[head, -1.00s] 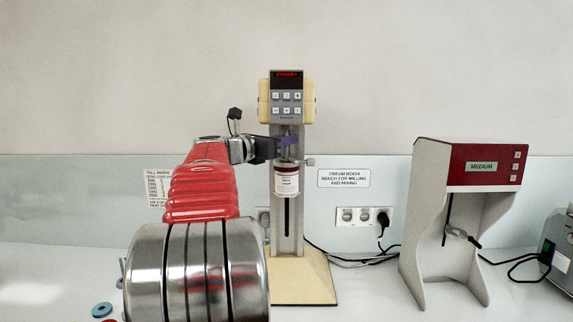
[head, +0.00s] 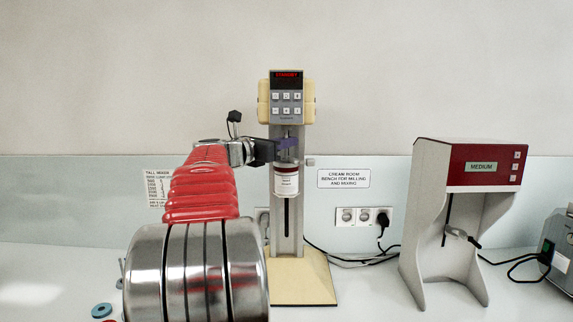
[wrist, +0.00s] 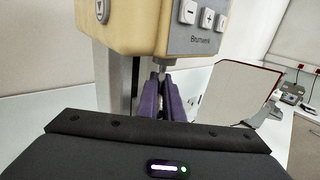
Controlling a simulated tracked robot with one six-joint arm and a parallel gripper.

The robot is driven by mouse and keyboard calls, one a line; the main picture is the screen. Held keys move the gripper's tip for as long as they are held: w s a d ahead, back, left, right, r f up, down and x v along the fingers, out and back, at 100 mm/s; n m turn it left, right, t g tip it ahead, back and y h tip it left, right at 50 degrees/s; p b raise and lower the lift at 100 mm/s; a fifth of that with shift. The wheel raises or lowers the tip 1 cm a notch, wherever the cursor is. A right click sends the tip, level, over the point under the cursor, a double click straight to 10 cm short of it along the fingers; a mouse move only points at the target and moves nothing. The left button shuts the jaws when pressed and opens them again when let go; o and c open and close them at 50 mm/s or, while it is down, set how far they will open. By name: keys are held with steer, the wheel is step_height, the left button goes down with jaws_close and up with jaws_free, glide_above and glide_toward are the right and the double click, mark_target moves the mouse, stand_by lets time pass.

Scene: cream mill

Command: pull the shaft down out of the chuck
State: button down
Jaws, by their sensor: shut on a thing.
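The mill (head: 286,100) stands upright on the bench, with a cream and grey drive head whose red display reads STANDBY. My gripper (head: 288,144) is just below the drive head, its purple fingers shut on the thin metal shaft (head: 287,131). In the wrist view, my gripper (wrist: 163,98) closes around the shaft (wrist: 159,82) under the drive head (wrist: 150,28). A clear vessel with a white and red label (head: 286,181) sits below the fingers.
The mill's cream base plate (head: 300,285) rests on the bench. A red and grey machine marked MEDIUM (head: 468,168) stands to the right. Sockets (head: 364,217) and cables lie between them. Blue rings (head: 102,310) lie at the front left.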

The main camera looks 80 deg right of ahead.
steer(key=shift+f, duration=0.1)
stand_by(0.3)
steer(key=c, duration=1.4)
jaws_free()
steer(key=shift+c, duration=0.2)
steer(key=v, duration=0.8)
stand_by(0.7)
